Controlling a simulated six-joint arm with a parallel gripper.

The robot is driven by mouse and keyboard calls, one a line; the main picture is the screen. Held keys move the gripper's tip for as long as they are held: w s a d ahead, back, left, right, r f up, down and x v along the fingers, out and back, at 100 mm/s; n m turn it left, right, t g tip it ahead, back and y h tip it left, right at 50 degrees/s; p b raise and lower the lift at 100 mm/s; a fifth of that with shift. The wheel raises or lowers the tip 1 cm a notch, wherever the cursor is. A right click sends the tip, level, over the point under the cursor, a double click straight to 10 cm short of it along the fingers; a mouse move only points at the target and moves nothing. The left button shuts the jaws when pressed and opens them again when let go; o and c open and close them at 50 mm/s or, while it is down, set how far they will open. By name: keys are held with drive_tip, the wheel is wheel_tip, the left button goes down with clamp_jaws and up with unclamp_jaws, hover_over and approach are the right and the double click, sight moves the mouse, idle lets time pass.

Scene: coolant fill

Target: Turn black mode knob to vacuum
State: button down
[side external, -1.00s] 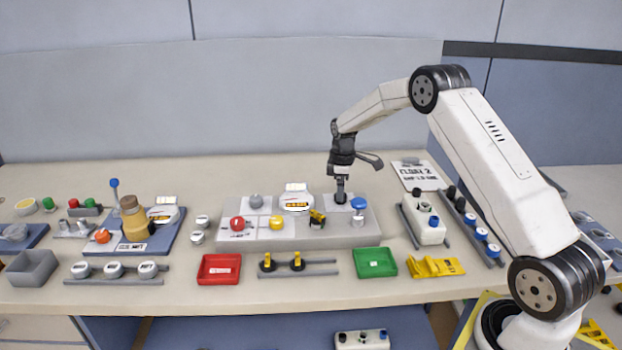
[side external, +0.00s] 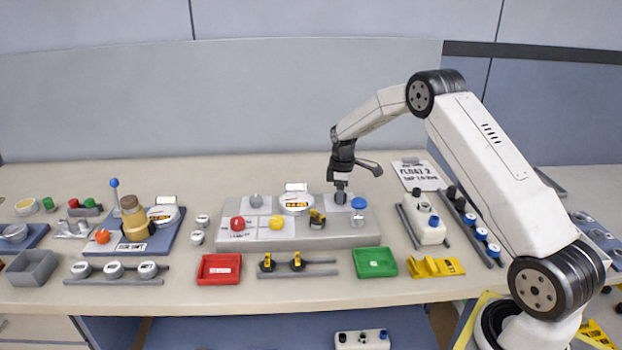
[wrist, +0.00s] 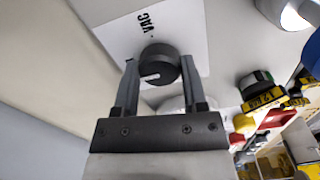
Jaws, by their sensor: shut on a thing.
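The black mode knob (wrist: 160,63) sits on a white plate (wrist: 187,22) in the wrist view. Its white pointer mark faces the lower left, away from the "VAC" label (wrist: 146,22) printed above it. My gripper (wrist: 159,75) is shut on the knob, with one finger on each side. In the side external view my gripper (side external: 341,188) points down onto the knob (side external: 340,199) at the right part of the grey console (side external: 350,238). The fingers hide part of the knob there.
A blue cap (side external: 358,203) stands close to the right of my gripper. A yellow-and-black fitting (side external: 317,219) and a gauge (side external: 295,202) are to the left. Red (side external: 220,269) and green (side external: 375,262) trays lie in front. The space behind the console is clear.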

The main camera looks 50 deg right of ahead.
drive_tip(key=shift+m, duration=0.6)
drive_tip(key=m, duration=0.3)
drive_tip(key=shift+m, duration=0.3)
drive_tip(key=m, duration=0.4)
drive_tip(key=shift+s, duration=0.1)
drive_tip(key=m, duration=0.9)
drive_tip(key=shift+c, duration=0.7)
unclamp_jaws()
